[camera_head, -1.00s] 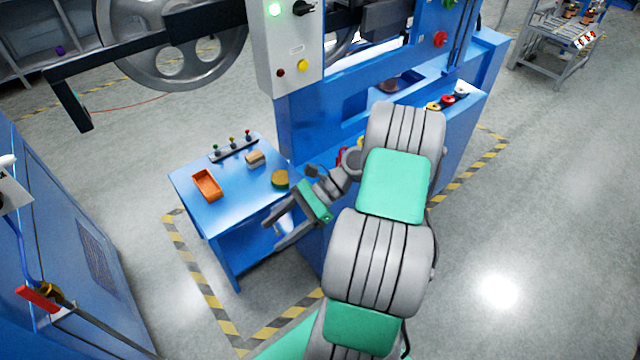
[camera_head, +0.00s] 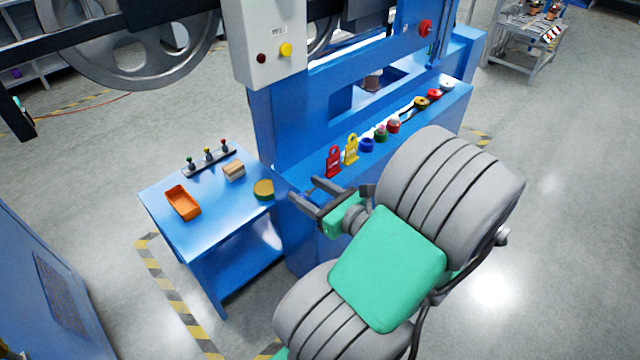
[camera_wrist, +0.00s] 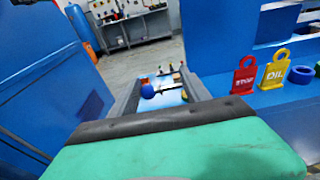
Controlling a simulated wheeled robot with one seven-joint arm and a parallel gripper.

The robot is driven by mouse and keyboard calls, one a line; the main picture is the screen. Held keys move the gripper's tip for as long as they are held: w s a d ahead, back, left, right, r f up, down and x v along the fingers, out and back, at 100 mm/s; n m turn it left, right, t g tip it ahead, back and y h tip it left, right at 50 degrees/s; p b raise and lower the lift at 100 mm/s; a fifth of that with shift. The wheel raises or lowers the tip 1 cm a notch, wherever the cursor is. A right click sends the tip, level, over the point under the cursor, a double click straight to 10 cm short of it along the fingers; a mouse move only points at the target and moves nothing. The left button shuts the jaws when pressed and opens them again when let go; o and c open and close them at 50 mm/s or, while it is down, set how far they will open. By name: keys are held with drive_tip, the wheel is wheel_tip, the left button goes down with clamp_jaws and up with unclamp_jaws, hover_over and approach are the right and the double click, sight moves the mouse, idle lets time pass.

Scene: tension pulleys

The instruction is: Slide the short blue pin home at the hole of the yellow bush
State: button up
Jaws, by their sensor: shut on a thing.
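My gripper (camera_head: 303,188) is in front of the blue machine, just right of the side table, with its fingers pointing left. In the wrist view my gripper (camera_wrist: 160,92) has its fingers apart around a small blue round-ended piece (camera_wrist: 147,91), which looks like the short blue pin. A thin part of it seems to run toward the right finger. In the head view the pin cannot be made out against the blue machine. A yellow-topped fitting (camera_head: 207,153) stands between a green one and a red one on a dark bar; I cannot tell whether it is the yellow bush.
Red (camera_head: 333,162) and yellow (camera_head: 351,150) tags and several coloured rings line the machine ledge, close behind my gripper.

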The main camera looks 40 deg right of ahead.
drive_tip(key=w+d+f+b, duration=0.3)
drive_tip(key=w+d+f, duration=0.1)
drive_tip(key=w+d, duration=0.2)
drive_tip(key=b, duration=0.2)
hover_over(313, 186)
drive_tip(key=s+a, duration=0.2)
wheel_tip(313, 186, down, 5)
drive_tip(key=shift+f, duration=0.2)
drive_tip(key=shift+w+d+f, duration=0.1)
drive_tip(key=shift+d+f, duration=0.05)
drive_tip(key=shift+f, duration=0.65)
drive_tip(key=shift+w+d+f, duration=0.1)
drive_tip(key=shift+f, duration=0.7)
drive_tip(key=shift+f, duration=0.2)
drive_tip(key=o, duration=1.3)
drive_tip(key=shift+f+b, duration=0.15)
drive_tip(key=shift+b, duration=0.25)
